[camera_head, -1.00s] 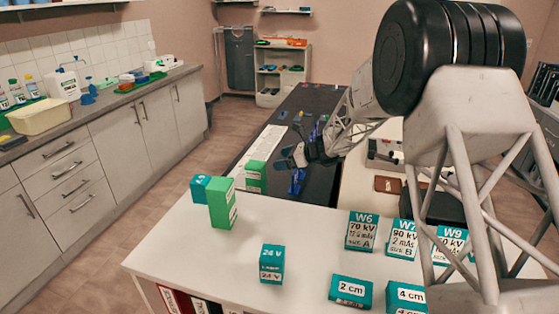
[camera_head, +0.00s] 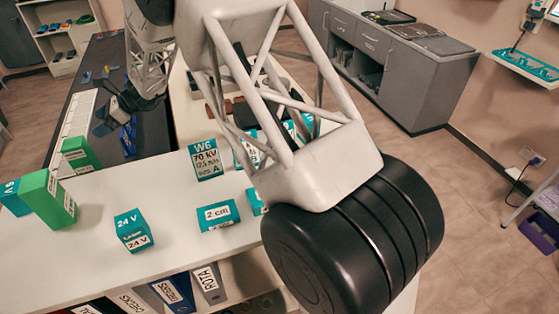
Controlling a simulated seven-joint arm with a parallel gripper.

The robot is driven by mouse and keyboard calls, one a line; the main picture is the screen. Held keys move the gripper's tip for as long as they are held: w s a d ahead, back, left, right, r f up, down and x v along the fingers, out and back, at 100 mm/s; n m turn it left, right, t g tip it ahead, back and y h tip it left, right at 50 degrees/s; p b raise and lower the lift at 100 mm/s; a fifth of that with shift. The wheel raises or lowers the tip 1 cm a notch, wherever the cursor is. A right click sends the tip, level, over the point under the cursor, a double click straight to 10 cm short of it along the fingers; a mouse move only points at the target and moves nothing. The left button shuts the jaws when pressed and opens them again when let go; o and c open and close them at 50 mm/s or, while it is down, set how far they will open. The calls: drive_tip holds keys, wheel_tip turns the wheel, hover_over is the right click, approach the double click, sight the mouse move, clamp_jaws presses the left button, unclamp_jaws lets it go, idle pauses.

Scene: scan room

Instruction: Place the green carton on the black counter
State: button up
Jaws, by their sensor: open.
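A tall green carton (camera_head: 48,199) stands on the white counter (camera_head: 95,240) at the left, with a white label on its side. A second green box (camera_head: 81,155) with a white label stands farther back, by the black counter; I cannot tell which surface bears it. The black counter (camera_head: 100,58) runs away behind the white one. My gripper (camera_head: 106,122) is open over the near part of the black counter, apart from the tall carton and close to a blue object (camera_head: 128,138). My arm hides part of the counters.
A teal box (camera_head: 12,198) stands beside the tall carton. A 24 V box (camera_head: 133,230), a 2 cm box (camera_head: 218,215) and a W6 box (camera_head: 206,160) stand on the white counter. A white strip (camera_head: 75,122) lies along the black counter's left edge. Binders (camera_head: 172,292) fill the shelf below.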

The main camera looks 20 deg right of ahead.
drive_tip(key=s+d+r+n+h, duration=0.3)
drive_tip(key=s+d+r+n, duration=0.3)
drive_tip(key=s+d, duration=0.55)
drive_tip(key=s+d+r+n+h, duration=0.3)
drive_tip(key=s+d+r, duration=0.5)
drive_tip(key=s+d, duration=0.35)
drive_tip(key=s+d+n+t+h, duration=0.1)
drive_tip(key=s+d+n+h, duration=0.1)
drive_tip(key=s+d, duration=0.4)
drive_tip(key=s+d+n+h, duration=0.3)
drive_tip(key=s+d, duration=0.4)
drive_tip(key=s, duration=0.7)
drive_tip(key=s+d+n+t+h, duration=0.1)
drive_tip(key=s+d+n+h, duration=0.1)
drive_tip(key=s+d, duration=0.4)
drive_tip(key=s+n, duration=0.1)
drive_tip(key=s, duration=0.2)
drive_tip(key=shift+s+d+f+t, duration=0.3)
drive_tip(key=shift+s+d, duration=0.1)
